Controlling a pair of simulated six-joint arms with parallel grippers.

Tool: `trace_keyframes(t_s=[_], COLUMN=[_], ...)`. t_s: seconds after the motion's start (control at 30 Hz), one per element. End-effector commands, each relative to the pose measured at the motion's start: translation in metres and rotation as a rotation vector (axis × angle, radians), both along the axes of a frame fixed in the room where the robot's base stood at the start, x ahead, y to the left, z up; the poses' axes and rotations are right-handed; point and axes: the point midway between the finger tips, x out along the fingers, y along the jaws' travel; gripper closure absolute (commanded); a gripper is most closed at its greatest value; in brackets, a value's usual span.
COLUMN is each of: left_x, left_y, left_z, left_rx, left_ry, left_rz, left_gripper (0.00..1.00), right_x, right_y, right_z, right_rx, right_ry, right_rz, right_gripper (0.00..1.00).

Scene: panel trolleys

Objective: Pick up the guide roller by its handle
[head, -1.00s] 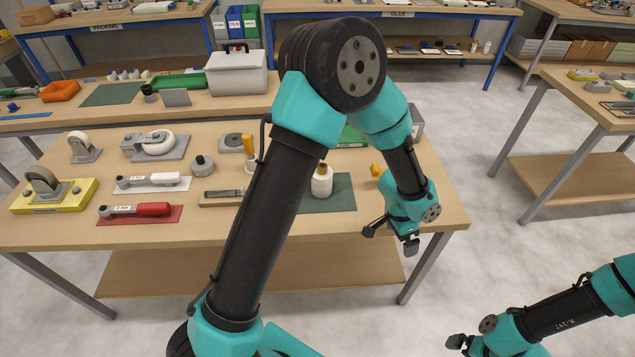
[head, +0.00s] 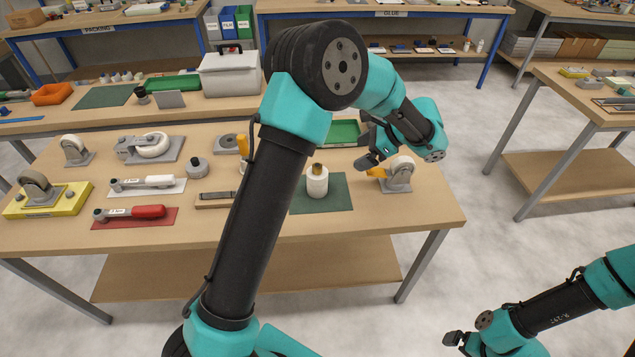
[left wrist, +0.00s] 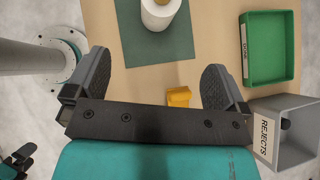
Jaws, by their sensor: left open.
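The likely guide roller is a white cylinder (head: 317,183) with a narrow tan-brown top, upright on a green mat (head: 335,195). I cannot be sure that its top is the handle. It also shows at the top edge of the left wrist view (left wrist: 160,12), partly cut off. My left gripper (head: 368,141) is open and empty, above the table to the right of the cylinder. In the left wrist view its fingers (left wrist: 160,82) stand wide apart, with the cylinder beyond them. My right gripper (head: 460,345) is low at the bottom right, far from the table.
A green tray (left wrist: 247,75) and a grey rejects bin (left wrist: 262,110) are close by. Red-handled (head: 150,211) and white-handled (head: 160,181) tools lie at left.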

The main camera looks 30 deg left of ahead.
Motion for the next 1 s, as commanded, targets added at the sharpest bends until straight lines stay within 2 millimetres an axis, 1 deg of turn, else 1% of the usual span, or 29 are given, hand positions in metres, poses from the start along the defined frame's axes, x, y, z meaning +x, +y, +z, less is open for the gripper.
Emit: trace_keyframes(t_s=[0.27,0.43,0.57,1.0], left_x=[0.000,-0.003,-0.007,-0.024], left_y=[0.000,0.008,0.020,0.070], left_z=[0.000,-0.008,-0.021,-0.074], left_rx=[0.000,-0.001,-0.001,-0.002], left_ry=[0.001,0.001,0.003,0.004], left_rz=[0.001,0.003,0.002,0.003], left_gripper=[0.00,0.00,0.00,0.00], right_x=[0.000,0.000,0.000,0.000], right_y=[0.000,0.000,0.000,0.000], right_z=[0.000,0.000,0.000,0.000], right_rx=[0.000,0.000,0.000,0.000], right_ry=[0.000,0.000,0.000,0.000], right_rz=[0.000,0.000,0.000,0.000], right_gripper=[0.00,0.00,0.00,0.00])
